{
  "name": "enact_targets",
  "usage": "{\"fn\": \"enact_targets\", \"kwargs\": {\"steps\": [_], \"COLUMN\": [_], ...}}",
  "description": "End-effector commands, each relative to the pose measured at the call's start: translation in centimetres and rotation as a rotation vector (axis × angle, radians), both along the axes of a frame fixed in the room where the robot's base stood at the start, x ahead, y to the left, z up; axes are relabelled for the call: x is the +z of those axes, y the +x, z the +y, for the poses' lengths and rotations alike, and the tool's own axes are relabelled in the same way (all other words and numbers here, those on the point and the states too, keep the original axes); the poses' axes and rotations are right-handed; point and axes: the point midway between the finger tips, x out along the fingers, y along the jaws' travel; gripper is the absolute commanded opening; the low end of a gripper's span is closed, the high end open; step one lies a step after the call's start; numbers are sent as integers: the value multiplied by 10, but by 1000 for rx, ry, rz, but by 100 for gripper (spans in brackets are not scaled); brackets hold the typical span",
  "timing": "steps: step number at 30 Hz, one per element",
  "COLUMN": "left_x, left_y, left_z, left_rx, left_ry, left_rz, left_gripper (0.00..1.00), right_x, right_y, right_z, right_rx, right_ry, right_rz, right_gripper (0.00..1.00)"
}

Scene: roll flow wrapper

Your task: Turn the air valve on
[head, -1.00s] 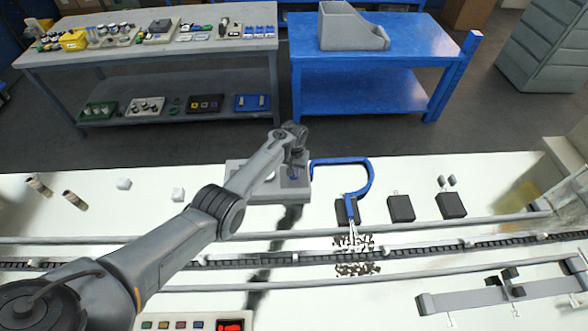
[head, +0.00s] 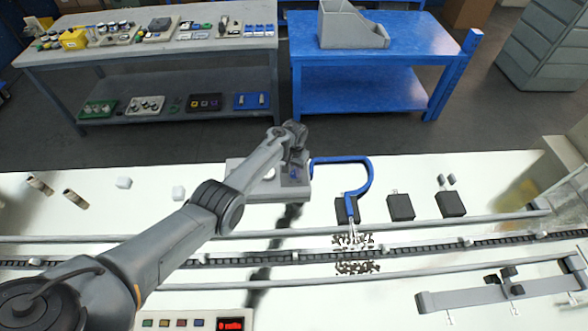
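The air valve seems to be the small blue part (head: 295,173) on the grey unit (head: 240,165) on the white machine top. A blue hose (head: 345,161) curves from this unit over to the right and down toward the conveyor. My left gripper (head: 297,160) is at the far end of my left arm, right over or at the blue part. The wrist hides much of the valve. I cannot tell whether the fingers touch it or whether they are open. My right gripper does not show.
A conveyor chain (head: 420,249) runs across the machine between rails. Dark blocks (head: 400,207) stand right of the hose. A button panel with a red display (head: 231,324) is at the bottom. A grey bench (head: 150,57) and a blue table (head: 370,60) stand behind.

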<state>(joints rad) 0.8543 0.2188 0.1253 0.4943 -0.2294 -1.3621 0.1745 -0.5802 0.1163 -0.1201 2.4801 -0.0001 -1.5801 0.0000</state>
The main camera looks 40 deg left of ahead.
Motion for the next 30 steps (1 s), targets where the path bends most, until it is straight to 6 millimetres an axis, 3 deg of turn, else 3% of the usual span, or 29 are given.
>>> {"fn": "enact_targets", "kwargs": {"steps": [14, 30], "left_x": [8, 90], "left_y": [0, 0], "left_z": [0, 0], "left_rx": [0, 0], "left_ry": [0, 0], "left_rz": [0, -1], "left_gripper": [39, 39], "right_x": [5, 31], "right_y": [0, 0], "right_z": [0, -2], "right_rx": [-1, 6], "right_ry": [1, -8], "right_rz": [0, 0], "right_gripper": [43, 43]}}
